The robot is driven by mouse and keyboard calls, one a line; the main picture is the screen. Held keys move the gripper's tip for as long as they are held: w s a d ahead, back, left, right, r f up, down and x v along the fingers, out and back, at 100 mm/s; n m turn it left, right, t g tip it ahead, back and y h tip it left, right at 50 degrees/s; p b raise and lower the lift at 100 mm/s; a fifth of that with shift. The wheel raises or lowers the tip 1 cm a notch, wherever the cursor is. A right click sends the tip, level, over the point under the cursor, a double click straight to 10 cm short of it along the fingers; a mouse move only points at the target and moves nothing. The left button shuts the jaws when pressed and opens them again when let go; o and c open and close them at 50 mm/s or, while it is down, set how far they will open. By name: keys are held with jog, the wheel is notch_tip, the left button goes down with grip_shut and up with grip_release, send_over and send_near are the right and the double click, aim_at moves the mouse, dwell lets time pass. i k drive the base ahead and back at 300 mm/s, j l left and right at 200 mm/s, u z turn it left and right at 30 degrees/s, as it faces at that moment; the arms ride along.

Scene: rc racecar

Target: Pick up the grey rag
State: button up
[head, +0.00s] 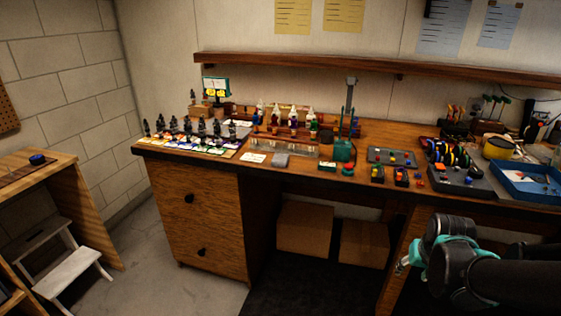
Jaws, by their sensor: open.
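A small grey folded piece, which looks like the grey rag (281,160), lies on the wooden workbench (222,168) close to its front edge, left of centre. It lies between a white card and a small dark red item. My arm reaches in from the lower right, in front of the bench. My gripper (402,265) is at its left end, open, low and well to the right of the rag, apart from it. Its fingers are small and partly hidden by the arm's dark and teal links.
Several dark figures on coloured cards (195,140) stand left of the rag. A clear rack (290,147) is behind it, and a green stand (344,150) is to its right. Trays, tape rolls and a blue box (525,185) crowd the right side. A step stool (70,265) stands lower left.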

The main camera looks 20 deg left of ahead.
aim_at(279, 160)
jog(key=z, duration=1.3)
jog(key=u, duration=2.25)
